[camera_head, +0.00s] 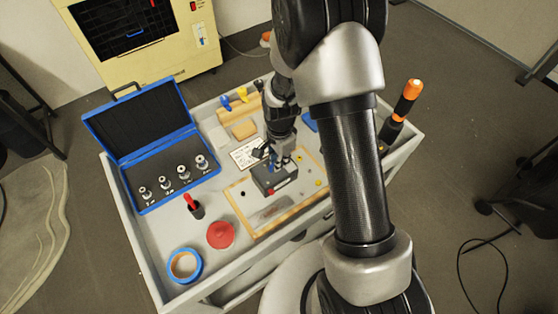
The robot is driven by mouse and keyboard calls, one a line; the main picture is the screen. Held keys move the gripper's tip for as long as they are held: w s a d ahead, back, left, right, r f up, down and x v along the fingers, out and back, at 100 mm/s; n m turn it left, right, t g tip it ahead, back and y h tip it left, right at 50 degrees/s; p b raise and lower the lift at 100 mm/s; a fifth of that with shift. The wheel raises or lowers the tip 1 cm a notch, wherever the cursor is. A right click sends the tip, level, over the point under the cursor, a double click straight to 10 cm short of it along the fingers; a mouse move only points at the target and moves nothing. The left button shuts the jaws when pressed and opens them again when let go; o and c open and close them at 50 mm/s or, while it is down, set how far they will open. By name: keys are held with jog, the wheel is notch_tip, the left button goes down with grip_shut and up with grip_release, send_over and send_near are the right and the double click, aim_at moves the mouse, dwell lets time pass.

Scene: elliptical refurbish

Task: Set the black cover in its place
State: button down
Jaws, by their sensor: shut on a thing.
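The black cover (268,182) is a small dark box-like piece with a red spot on its front. It is at the middle of the cart top, over a light board (240,205) with orange-tan edges. My gripper (279,163) points down at the top of the cover and is shut on it. The fingertips are small in this view and partly hidden by my wrist. I cannot tell whether the cover touches the board or is held just above it.
An open blue case (133,190) with several metal pieces stands at the left. A blue tape roll (172,272), a red round piece (221,236) and a red-handled tool (192,205) lie in front. An orange-black screwdriver (404,104) stands at the right edge.

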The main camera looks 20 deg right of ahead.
jog(key=shift+f, duration=0.15)
jog(key=c, duration=1.7)
grip_release()
jog(key=s+r+n+t+p, duration=0.1)
jog(key=s+r+n+p, duration=0.15)
jog(key=r, duration=1.05)
jog(key=s+r+n+t+p, duration=0.1)
jog(key=s+r+n, duration=0.25)
jog(key=r, duration=0.95)
jog(key=s+r+n+t, duration=0.1)
jog(key=s+r+n, duration=0.3)
jog(key=s, duration=0.3)
jog(key=s+r+n+t, duration=0.1)
jog(key=s+r+n, duration=0.3)
jog(key=s, duration=0.4)
jog(key=shift+s+r, duration=0.15)
jog(key=shift+s, duration=0.1)
